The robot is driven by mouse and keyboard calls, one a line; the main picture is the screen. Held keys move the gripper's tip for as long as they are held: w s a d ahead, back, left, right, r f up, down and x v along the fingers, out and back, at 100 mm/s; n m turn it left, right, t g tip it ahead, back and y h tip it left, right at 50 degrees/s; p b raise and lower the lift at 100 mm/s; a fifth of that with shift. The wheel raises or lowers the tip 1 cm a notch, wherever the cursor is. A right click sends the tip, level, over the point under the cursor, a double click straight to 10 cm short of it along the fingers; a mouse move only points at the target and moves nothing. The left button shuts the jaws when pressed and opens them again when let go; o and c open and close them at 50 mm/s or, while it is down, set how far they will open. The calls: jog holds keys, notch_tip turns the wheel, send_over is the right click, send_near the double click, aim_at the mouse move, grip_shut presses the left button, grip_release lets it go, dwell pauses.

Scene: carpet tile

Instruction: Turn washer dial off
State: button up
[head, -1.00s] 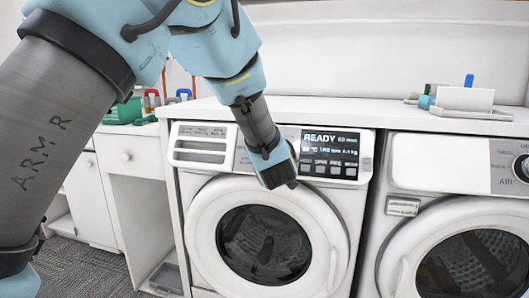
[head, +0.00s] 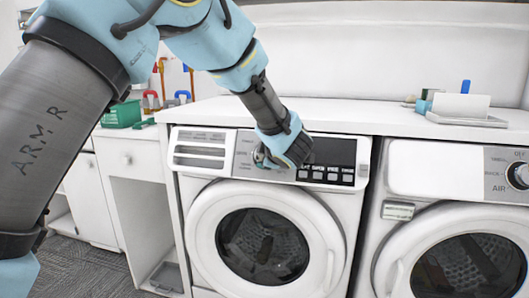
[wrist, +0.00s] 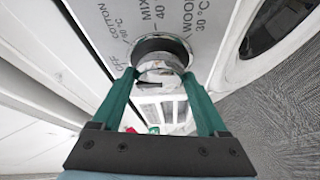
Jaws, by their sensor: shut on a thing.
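The washer (head: 190,215) is the white front-loader in the middle of the head view, with a dark round door. Its display (head: 332,152) is dark. My gripper (head: 266,158) is at the left of the display, at the control panel, and hides the dial there. In the wrist view my gripper's green fingers (wrist: 161,80) stand on both sides of the shiny round dial (wrist: 160,62) and are shut on it. Printed labels, among them OFF, COTTON, MIX and WOOL, show on the panel around the dial. I cannot tell which label the dial points at.
A second machine (head: 415,180) with its own dial (head: 519,175) stands at the right. A white counter (head: 350,115) runs above both, with a tray (head: 466,120) on it. A green basket (head: 122,114) is at the left. Grey carpet (head: 90,265) lies in front.

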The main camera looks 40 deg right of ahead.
dwell(0.5)
jog(key=o, duration=1.3)
jog(key=shift+c, duration=0.2)
jog(key=v, duration=1)
jog(key=shift+s+a+b, duration=0.2)
jog(key=shift+s+b, duration=0.1)
jog(key=shift+b, duration=0.1)
jog(key=shift+r, duration=0.15)
